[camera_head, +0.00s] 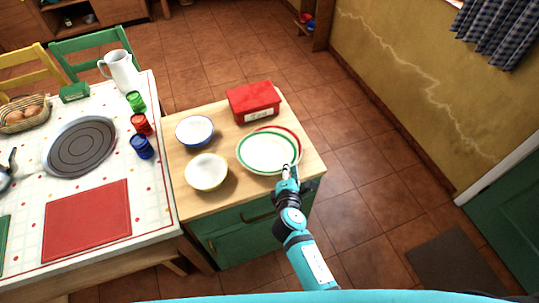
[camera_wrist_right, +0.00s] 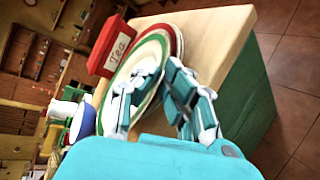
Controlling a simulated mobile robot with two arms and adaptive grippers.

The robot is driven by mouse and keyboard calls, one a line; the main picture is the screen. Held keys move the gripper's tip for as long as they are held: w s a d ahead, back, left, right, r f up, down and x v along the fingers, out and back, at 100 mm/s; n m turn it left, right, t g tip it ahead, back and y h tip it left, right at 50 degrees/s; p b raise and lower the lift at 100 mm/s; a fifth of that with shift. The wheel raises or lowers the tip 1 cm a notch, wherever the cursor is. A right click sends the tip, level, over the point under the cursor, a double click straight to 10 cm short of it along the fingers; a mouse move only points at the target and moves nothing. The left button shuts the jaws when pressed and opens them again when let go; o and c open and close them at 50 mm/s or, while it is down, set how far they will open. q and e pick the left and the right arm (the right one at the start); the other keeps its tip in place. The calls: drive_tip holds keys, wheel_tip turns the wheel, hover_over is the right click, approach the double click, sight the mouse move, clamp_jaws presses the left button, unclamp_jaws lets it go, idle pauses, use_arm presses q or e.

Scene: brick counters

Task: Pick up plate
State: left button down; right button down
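A white plate with a green rim (camera_head: 266,151) lies on the small wooden-topped cabinet, with a red-rimmed plate (camera_head: 297,140) showing from under it. Both plates also show in the wrist view, the green-rimmed one (camera_wrist_right: 150,55) and the red-rimmed one (camera_wrist_right: 178,40). My right gripper (camera_head: 287,172) is at the near right edge of the plates. In the wrist view its fingers (camera_wrist_right: 155,95) are apart. One finger overlaps the plate face and the other is beside the rim. Whether they touch the rim is unclear. My left gripper is not in view.
A red tea box (camera_head: 253,102) stands behind the plates. A blue-rimmed bowl (camera_head: 195,130) and a white bowl (camera_head: 206,171) stand to their left on the wooden cabinet top (camera_head: 230,197). A tiled table (camera_head: 155,195) adjoins on the left.

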drive_tip(key=shift+r, duration=0.1)
drive_tip(key=shift+r, duration=0.5)
wheel_tip(320, 180, up, 2)
drive_tip(key=shift+r+p, duration=0.1)
drive_tip(key=shift+p, duration=0.35)
drive_tip(key=s+d+r+b, duration=0.2)
drive_tip(key=s+d, duration=0.8)
drive_tip(key=s, duration=0.2)
drive_tip(key=w+r+n+y+b, duration=0.1)
drive_tip(key=w+r, duration=0.3)
drive_tip(key=r, duration=1.2)
drive_tip(key=shift+w+d+r+y+b, duration=0.3)
drive_tip(key=shift+w+b, duration=0.1)
drive_tip(key=shift+b, duration=0.35)
